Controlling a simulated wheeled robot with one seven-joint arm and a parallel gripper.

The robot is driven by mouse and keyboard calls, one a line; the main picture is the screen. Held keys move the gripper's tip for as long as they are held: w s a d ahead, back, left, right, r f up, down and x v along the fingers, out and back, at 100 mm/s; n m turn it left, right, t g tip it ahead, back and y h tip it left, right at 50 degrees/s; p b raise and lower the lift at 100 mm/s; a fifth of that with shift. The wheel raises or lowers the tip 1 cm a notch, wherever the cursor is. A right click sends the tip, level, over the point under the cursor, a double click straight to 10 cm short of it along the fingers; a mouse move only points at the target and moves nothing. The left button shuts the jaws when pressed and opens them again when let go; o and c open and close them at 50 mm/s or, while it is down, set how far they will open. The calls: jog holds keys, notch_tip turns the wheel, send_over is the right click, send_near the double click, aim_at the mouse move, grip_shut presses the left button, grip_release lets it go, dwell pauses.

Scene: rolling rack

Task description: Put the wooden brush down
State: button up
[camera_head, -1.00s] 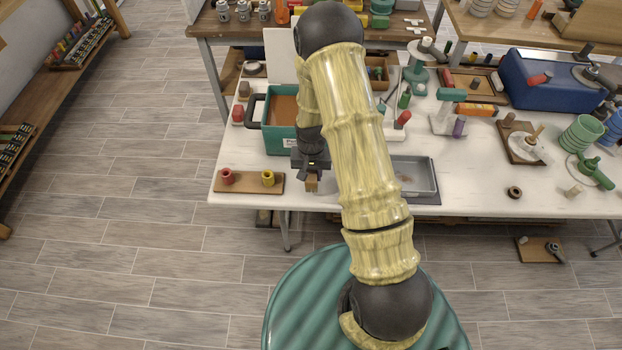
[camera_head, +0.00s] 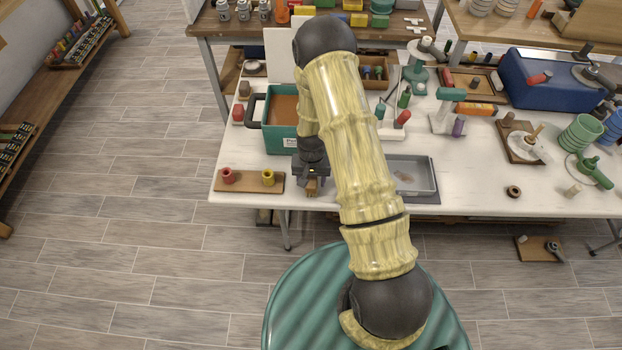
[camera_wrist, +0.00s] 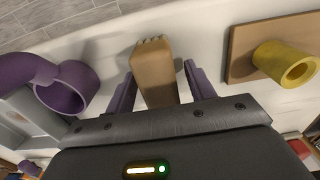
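The wooden brush (camera_wrist: 154,72) is a tan block with a notched end. In the wrist view it lies between the two purple fingers of my gripper (camera_wrist: 160,85). A gap shows beside the brush on the right finger's side, and the fingers look spread around it. The brush appears to be at the white table top, though its contact with the table is hard to see. In the head view my gripper (camera_head: 312,190) is low over the table's front edge, with a small tan part of the brush (camera_head: 311,187) showing beneath it.
A wooden board (camera_head: 243,187) with a red cup (camera_head: 227,176) and a yellow cup (camera_head: 268,177) lies left of my gripper. A teal bin (camera_head: 277,140) stands behind. A grey tray (camera_head: 424,188) is to the right. A purple curved piece (camera_wrist: 62,88) shows in the wrist view.

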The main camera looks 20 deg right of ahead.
notch_tip(320, 180, up, 12)
jog(key=b, duration=0.2)
jog(key=shift+r, duration=0.15)
dwell(0.5)
dwell(0.4)
jog(key=s+r+n+t, duration=0.2)
jog(key=s+r+n, duration=0.1)
jog(key=s+r, duration=1.1)
jog(key=shift+r+n+t, duration=0.3)
jog(key=shift+r, duration=0.05)
jog(key=shift+o, duration=0.5)
jog(key=shift+s, duration=0.1)
